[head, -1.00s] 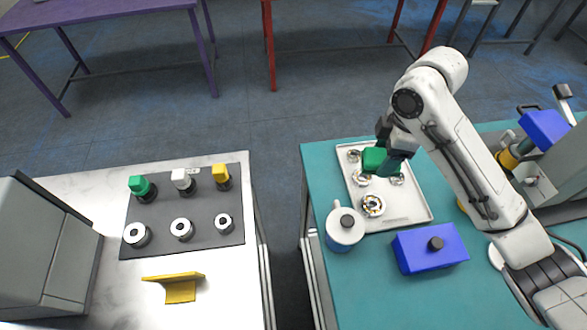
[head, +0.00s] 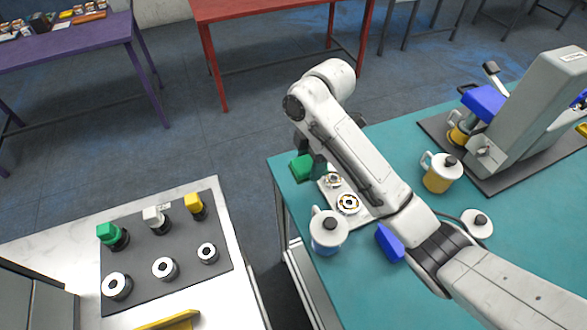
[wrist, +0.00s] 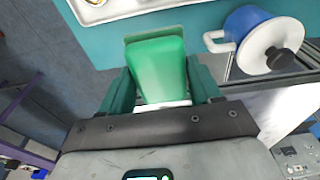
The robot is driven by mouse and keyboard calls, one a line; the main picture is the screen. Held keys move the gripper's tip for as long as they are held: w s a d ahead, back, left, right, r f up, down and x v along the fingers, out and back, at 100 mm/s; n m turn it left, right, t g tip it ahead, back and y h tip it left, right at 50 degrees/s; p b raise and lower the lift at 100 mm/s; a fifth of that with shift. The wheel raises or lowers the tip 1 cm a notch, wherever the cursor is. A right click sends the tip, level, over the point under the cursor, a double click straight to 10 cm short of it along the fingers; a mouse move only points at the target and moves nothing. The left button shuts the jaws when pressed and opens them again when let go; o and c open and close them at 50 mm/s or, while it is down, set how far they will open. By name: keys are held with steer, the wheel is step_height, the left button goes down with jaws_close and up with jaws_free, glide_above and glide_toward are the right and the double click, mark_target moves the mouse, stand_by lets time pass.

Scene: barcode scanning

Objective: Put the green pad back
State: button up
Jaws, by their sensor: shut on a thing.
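The green pad (head: 301,168) is held in my gripper (head: 312,160), near the far left corner of the teal table. In the wrist view the green pad (wrist: 157,68) fills the space between the dark green fingers of my gripper (wrist: 160,82), which are shut on it. In the head view my arm hides part of the gripper. A white tray (head: 364,214) with metal ring-shaped parts lies beside and below the pad, partly hidden by my arm.
A blue-and-white pot (head: 327,240) and a blue block (head: 390,243) stand near the tray. A grey machine (head: 540,110) stands at the right. Across a gap, a white table holds a dark mat (head: 140,270) with green, white and yellow-topped tools and several rings.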

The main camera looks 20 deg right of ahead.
steer(key=shift+w+a+f, duration=0.35)
steer(key=shift+w+f, duration=0.1)
steer(key=b, duration=0.5)
glide_toward(292, 179)
steer(key=shift+s+a+f, duration=0.1)
steer(key=shift+s+f, duration=0.15)
steer(key=shift+s, duration=0.25)
steer(key=shift+s+f, duration=0.25)
steer(key=shift+s, duration=0.25)
steer(key=shift+w+a+f+b, duration=0.15)
steer(key=shift+w+f+b, duration=0.4)
steer(key=shift+w+b, duration=0.25)
steer(key=shift+w+a+f+b, duration=0.1)
steer(key=shift+w+f+b, duration=0.1)
steer(key=shift+f+b, duration=0.4)
steer(key=shift+f+p, duration=0.2)
steer(key=shift+p, duration=0.25)
steer(key=shift+f, duration=1.05)
steer(key=shift+f, duration=0.15)
steer(key=o, duration=1)
